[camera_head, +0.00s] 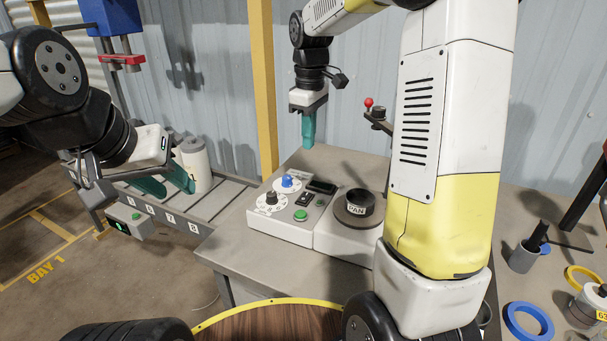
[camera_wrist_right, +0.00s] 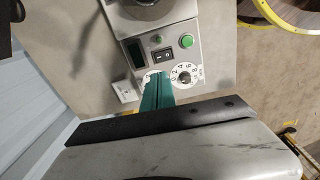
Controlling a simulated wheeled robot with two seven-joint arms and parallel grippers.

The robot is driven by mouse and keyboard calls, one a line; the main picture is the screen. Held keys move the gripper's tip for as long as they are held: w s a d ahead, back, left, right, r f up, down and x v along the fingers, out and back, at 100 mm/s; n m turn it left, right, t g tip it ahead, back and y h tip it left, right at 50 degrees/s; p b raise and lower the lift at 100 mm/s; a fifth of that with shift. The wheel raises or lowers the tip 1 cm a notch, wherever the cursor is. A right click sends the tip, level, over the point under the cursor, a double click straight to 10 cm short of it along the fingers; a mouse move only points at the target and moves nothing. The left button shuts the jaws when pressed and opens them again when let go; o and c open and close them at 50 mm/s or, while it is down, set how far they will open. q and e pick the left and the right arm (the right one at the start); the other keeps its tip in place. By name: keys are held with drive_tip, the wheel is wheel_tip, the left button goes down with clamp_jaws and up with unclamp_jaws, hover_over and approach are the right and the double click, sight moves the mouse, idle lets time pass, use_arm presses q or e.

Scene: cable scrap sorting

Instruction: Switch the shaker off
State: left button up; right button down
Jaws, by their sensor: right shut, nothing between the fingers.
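The shaker's grey control box (camera_head: 284,229) stands on the bench with a blue knob (camera_head: 288,181), a black knob (camera_head: 271,198), a black rocker switch (camera_head: 305,199), a green button (camera_head: 301,215) and a dark display (camera_head: 322,187). The round black pan (camera_head: 359,207) sits beside it. My right gripper (camera_head: 308,143) is shut and empty, pointing down above the box's back side. In the right wrist view its teal fingertips (camera_wrist_right: 157,78) cover the blue knob; the rocker switch (camera_wrist_right: 163,55) is clear beyond. Contact cannot be told. My left gripper (camera_head: 172,184) is open, away at the left.
Numbered bins (camera_head: 185,222) and a grey canister (camera_head: 194,163) stand near my left gripper. A red-tipped lever (camera_head: 369,103) rises behind the pan. A blue tape ring (camera_head: 528,322) and a dark cup (camera_head: 524,256) lie at right. The bench front is clear.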

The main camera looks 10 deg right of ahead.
sight(307, 194)
drive_tip(key=shift+w+f+n, duration=0.3)
drive_tip(key=shift+w+f, duration=0.3)
drive_tip(key=shift+w, duration=0.15)
wheel_tip(307, 194, down, 14)
idle(0.3)
drive_tip(key=shift+d+f+g, duration=0.1)
drive_tip(key=shift+f+g, duration=0.1)
drive_tip(key=shift+g, duration=0.2)
drive_tip(key=shift+s, duration=0.1)
drive_tip(key=shift+s+a+r, duration=0.35)
drive_tip(key=shift+s+a, duration=0.1)
drive_tip(key=shift+s, duration=0.05)
